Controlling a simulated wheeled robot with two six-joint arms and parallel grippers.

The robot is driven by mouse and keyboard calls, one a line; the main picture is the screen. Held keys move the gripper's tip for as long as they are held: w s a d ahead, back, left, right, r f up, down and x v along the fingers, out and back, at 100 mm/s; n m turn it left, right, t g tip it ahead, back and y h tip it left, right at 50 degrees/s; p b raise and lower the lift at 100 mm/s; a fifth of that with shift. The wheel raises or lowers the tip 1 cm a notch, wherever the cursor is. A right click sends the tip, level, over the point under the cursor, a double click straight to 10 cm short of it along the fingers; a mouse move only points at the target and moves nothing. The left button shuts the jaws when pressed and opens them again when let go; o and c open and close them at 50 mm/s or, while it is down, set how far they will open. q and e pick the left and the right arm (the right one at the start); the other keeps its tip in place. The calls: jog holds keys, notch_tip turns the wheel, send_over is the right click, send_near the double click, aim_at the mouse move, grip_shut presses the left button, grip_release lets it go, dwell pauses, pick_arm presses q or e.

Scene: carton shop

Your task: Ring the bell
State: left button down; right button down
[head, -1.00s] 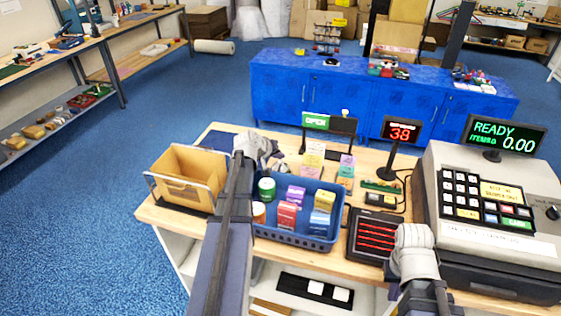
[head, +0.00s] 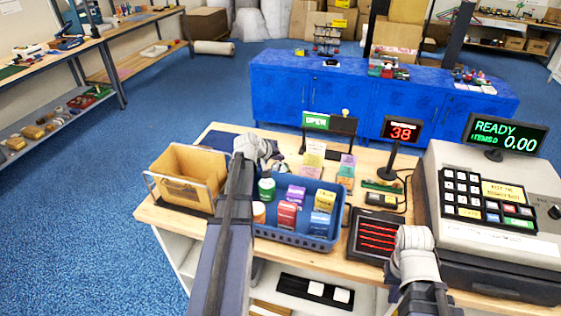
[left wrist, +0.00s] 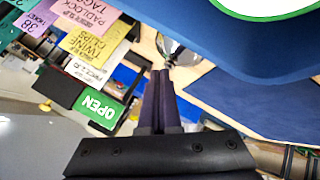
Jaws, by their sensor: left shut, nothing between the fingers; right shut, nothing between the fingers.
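The bell (left wrist: 180,48), a shiny silver dome, stands on the wooden counter in the left wrist view, just past my left fingertips. In the head view my left gripper and wrist largely hide that spot. My left gripper (head: 270,152) is shut and empty, above the counter behind the blue basket. Its closed dark fingers (left wrist: 161,74) point toward the bell in the left wrist view; I cannot tell whether they touch it. My right gripper (head: 413,240) is shut and empty, over the counter's front beside the cash register.
The blue basket (head: 292,240) of boxes and cans stands in front of my left gripper. A cardboard bin (head: 185,185) is to its left. Paper tags (head: 313,153) and the OPEN sign (head: 316,121) stand behind. The cash register (head: 490,195) fills the right end.

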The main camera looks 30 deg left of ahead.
pick_arm(q)
jog(key=shift+r+p, duration=0.9)
jog(key=shift+p, duration=0.05)
notch_tip(320, 180, up, 5)
jog(key=p, duration=0.5)
dwell(0.7)
